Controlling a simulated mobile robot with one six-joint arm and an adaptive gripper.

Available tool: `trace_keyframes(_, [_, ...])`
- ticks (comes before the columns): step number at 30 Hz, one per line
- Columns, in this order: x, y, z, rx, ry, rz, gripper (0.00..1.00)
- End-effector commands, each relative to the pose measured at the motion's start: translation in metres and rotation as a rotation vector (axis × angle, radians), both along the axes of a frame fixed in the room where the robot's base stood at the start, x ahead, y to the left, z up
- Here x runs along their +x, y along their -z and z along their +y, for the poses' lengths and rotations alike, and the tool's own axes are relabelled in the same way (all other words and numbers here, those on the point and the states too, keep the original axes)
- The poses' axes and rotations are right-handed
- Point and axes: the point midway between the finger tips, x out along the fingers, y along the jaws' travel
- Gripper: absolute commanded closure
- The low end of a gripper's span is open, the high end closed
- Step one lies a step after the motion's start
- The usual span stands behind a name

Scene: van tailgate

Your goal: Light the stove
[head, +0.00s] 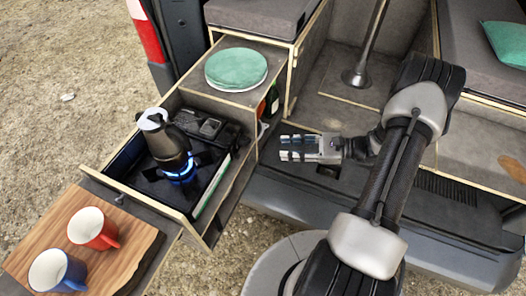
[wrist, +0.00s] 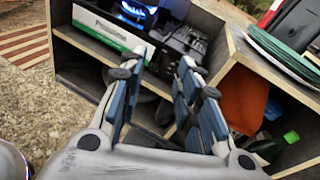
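The black stove (head: 143,178) sits in a pulled-out wooden drawer at the left in the head view. A blue flame (head: 182,174) burns on its burner. It also shows at the top of the wrist view (wrist: 136,10). A dark moka pot (head: 168,146) with a pale lid stands upright over the burner. My gripper (head: 283,147) is to the right of the drawer, apart from the stove. In the wrist view its two fingers (wrist: 163,75) are spread with nothing between them. The stove's control knob cannot be made out.
A red mug (head: 93,229) and a blue mug (head: 57,271) stand on a wooden board in front of the drawer. Green plates (head: 236,69) lie on the cabinet top behind it. Bottles (head: 272,100) stand in the cabinet's side opening. A metal table leg (head: 369,45) rises further back.

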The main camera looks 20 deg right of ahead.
Motion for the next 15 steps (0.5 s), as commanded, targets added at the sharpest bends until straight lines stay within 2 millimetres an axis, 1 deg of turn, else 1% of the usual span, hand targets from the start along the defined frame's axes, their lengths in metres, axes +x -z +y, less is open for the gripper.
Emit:
trace_keyframes(1, [0.001, -0.01, 0.007, -0.033, -0.041, -0.01, 0.69])
trace_keyframes(3, [0.0, -0.021, 0.016, -0.075, -0.091, -0.017, 0.69])
trace_keyframes(8, [-0.005, -0.045, 0.036, -0.176, -0.208, -0.04, 0.69])
trace_keyframes(15, [-0.017, -0.078, 0.064, -0.328, -0.376, -0.082, 0.69])
